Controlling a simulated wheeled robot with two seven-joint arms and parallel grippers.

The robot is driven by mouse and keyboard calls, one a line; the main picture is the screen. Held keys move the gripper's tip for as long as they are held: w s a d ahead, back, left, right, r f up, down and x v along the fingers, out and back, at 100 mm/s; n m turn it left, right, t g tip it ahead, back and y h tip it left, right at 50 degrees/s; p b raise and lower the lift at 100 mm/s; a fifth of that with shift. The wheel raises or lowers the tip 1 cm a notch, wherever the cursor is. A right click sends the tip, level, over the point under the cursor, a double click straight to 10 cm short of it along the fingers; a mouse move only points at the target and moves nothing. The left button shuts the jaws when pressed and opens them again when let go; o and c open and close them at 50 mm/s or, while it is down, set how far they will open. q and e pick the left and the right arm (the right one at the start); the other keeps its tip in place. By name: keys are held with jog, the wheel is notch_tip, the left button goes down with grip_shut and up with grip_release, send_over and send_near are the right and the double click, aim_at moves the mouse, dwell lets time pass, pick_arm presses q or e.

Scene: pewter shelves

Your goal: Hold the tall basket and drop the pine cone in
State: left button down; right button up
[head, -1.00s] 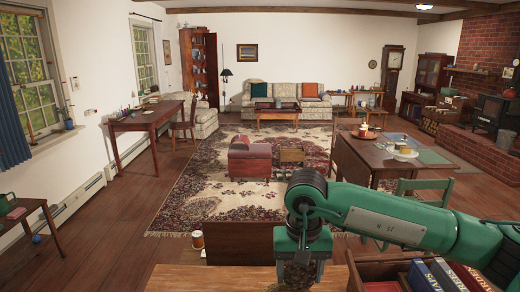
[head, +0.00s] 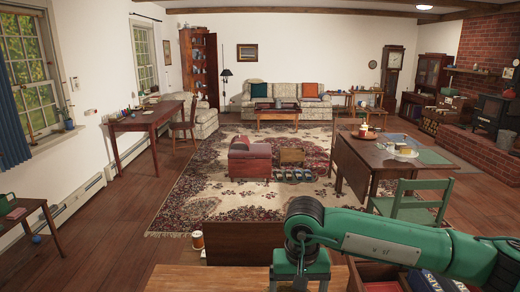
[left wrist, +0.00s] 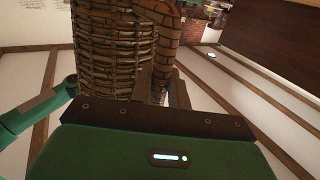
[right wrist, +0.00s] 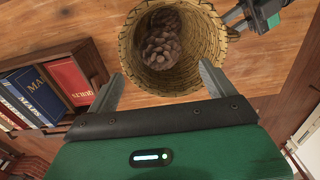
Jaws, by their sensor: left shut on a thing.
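The tall woven basket (right wrist: 131,62) stands on the wooden surface in the right wrist view, its mouth facing that camera. The brown pine cone (right wrist: 163,42) is inside the basket, below the rim; whether it touches the bottom is unclear. My right gripper (right wrist: 160,74) is over the basket mouth, fingers spread and empty. My left gripper (right wrist: 240,18) is at the basket's side at the upper right of that view. The left wrist view shows the basket's woven wall and a curved handle-like part (left wrist: 168,45) close up, with the left gripper shut on the basket. The head view does not show the basket.
Upright books (right wrist: 45,88) stand in a wooden case left of the basket in the right wrist view. The wooden top (head: 200,278) is bare at the bottom of the head view. A spool (head: 197,241) stands beyond it, beside a dark wooden panel (head: 245,243).

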notch_tip(320, 180, up, 12)
dwell(0.7)
dwell(1.0)
pick_arm(q)
jog(key=c, duration=1.3)
grip_release()
jog(key=shift+o, duration=0.2)
jog(key=v, duration=1.2)
